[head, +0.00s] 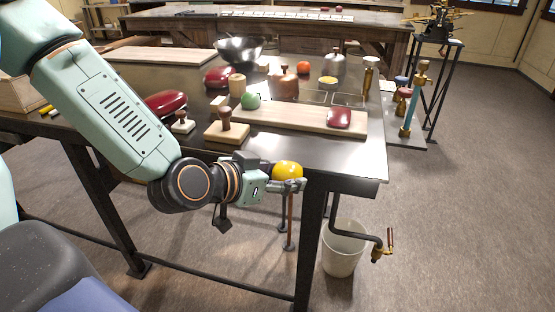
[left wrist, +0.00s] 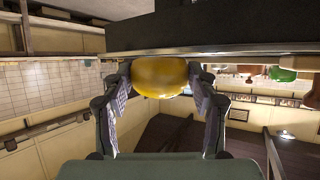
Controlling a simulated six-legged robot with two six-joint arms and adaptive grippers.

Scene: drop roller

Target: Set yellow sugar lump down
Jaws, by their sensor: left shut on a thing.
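The yellow sugar lump (head: 287,170) is a smooth, rounded, glossy piece at the front edge of the metal-topped table (head: 350,165). My left gripper (head: 290,184) is shut on it. In the left wrist view the lump (left wrist: 160,76) sits between the two fingers of the gripper (left wrist: 160,95), close to a dark slab (left wrist: 220,38). I cannot tell whether the lump touches the table. My right gripper is not in view.
A wooden board (head: 290,117) bears a dark red lump (head: 340,117). A green ball (head: 250,101) and a wooden stamp (head: 226,130) are nearby. A white bucket (head: 343,250) stands below, beside a bent pipe (head: 350,234). Bare tabletop shows at the front right.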

